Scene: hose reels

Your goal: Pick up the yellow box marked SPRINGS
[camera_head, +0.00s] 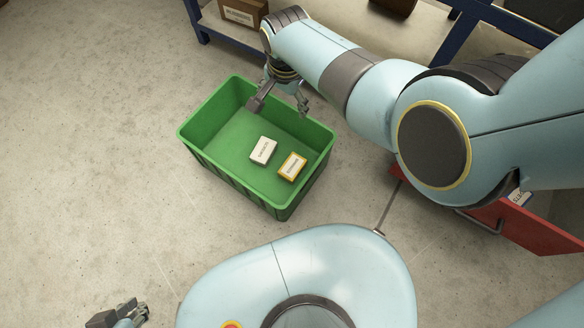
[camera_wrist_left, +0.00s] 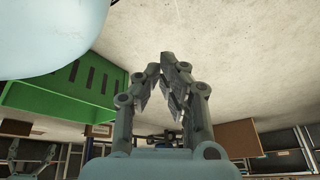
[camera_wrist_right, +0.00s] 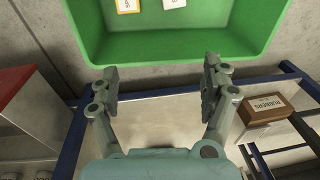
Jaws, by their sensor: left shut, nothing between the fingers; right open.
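A small yellow-edged box (camera_head: 292,166) with a white label lies on the floor of a green crate (camera_head: 187,140); its lettering is too small to read. A white box (camera_head: 263,150) lies to its left. In the right wrist view the yellow-edged box (camera_wrist_right: 127,5) and white box (camera_wrist_right: 174,3) are cut by the top edge. My right gripper (camera_head: 279,106) is open and empty over the crate's far part, apart from both boxes. It also shows in the right wrist view (camera_wrist_right: 160,68). My left gripper (camera_head: 130,313) is shut and empty at bottom left, also in the left wrist view (camera_wrist_left: 173,65).
A blue-framed shelf (camera_head: 196,22) stands behind the crate, with a labelled brown box (camera_head: 243,10) on it; that box also shows in the right wrist view (camera_wrist_right: 265,109). An open red drawer (camera_head: 540,228) is at right. The concrete floor left of the crate is clear.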

